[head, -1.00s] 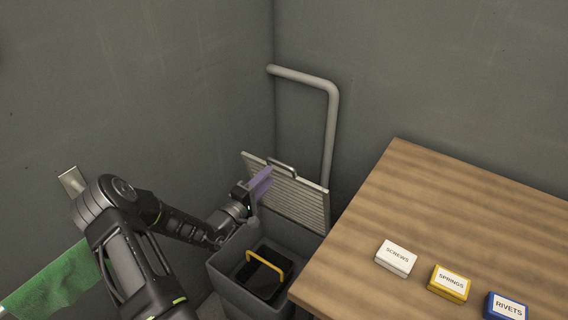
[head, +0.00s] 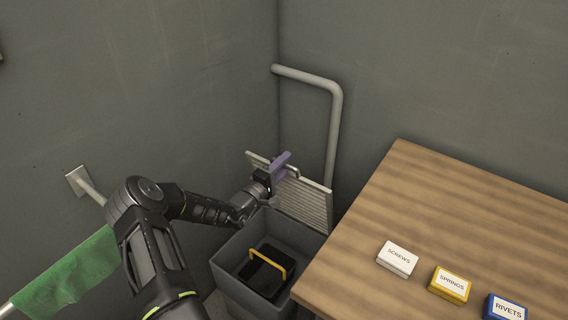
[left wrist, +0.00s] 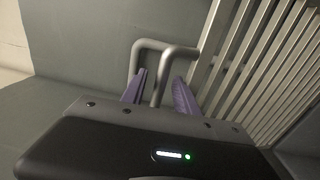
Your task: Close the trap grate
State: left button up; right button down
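The trap grate (head: 314,204) is a pale slatted panel standing raised at the back of a grey open-topped box (head: 228,262) in the corner. A grey U-shaped handle (head: 294,172) sits near its top edge; the handle (left wrist: 178,52) also shows in the left wrist view beside the grate's slats (left wrist: 262,70). My left gripper (head: 284,162) is at the handle. In the left wrist view its purple fingers (left wrist: 160,85) stand apart, with part of the handle between them and gaps visible. My right gripper is out of view.
A black bin with a yellow handle (head: 268,261) sits inside the box. A wooden table (head: 440,210) stands close on the right, with small labelled boxes on it. A grey pipe (head: 336,130) runs behind the grate. A green cloth (head: 68,276) hangs at the left.

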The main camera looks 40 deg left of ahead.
pick_arm(q)
grip_shut()
dwell(0.3)
dwell(1.1)
